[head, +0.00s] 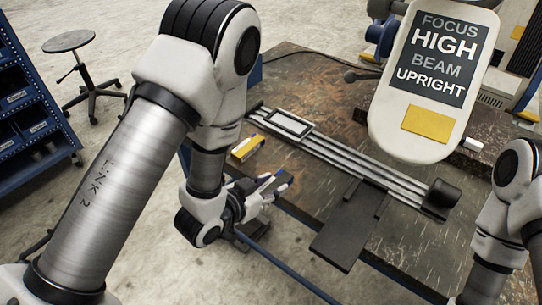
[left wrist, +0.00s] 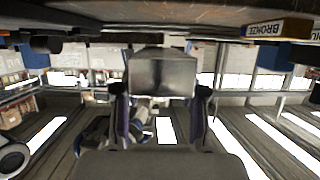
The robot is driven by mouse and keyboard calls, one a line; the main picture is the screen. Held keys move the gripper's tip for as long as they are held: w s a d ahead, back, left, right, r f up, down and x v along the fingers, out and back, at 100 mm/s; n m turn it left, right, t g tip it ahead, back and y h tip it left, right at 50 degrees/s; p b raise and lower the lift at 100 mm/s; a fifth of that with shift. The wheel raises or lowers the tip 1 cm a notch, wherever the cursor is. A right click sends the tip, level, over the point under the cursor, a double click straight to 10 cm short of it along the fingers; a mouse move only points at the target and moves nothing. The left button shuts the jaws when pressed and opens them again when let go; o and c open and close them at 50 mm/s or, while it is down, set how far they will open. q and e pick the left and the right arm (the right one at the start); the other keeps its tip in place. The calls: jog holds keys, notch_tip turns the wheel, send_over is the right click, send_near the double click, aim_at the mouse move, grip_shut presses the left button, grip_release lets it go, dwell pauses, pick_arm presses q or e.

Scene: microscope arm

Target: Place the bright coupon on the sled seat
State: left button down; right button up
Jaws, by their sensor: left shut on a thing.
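My left gripper (head: 272,189) is low at the table's near left edge, and it also shows in the left wrist view (left wrist: 162,92). It is shut on a grey, shiny metal block, which I take for the bright coupon (left wrist: 163,74). In the head view the gripper and arm largely hide the coupon. The sled seat appears to be the pale rectangular frame (head: 286,123) on the dark twin rails; the gripper is nearer and below it, apart from it. My right gripper is out of view; only part of that arm shows at the right edge.
A yellow-and-white box (head: 247,148) stands near the table's left edge; its "BRONZE" label shows inverted in the wrist view (left wrist: 278,28). A large panel (head: 425,130) reading "FOCUS HIGH BEAM UPRIGHT" hangs over the right side. A dark plate (head: 343,240) lies before the rails.

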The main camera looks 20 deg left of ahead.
pick_arm(q)
jog(key=a+n+y, duration=0.1)
jog(key=w+a+f+n+t+y+p, duration=0.1)
jog(key=a+n+y, duration=0.1)
jog(key=w+a+n+y+p, duration=0.1)
jog(key=a+y, duration=0.1)
jog(key=shift+a+f+n, duration=0.15)
jog(key=shift+f+n, duration=0.25)
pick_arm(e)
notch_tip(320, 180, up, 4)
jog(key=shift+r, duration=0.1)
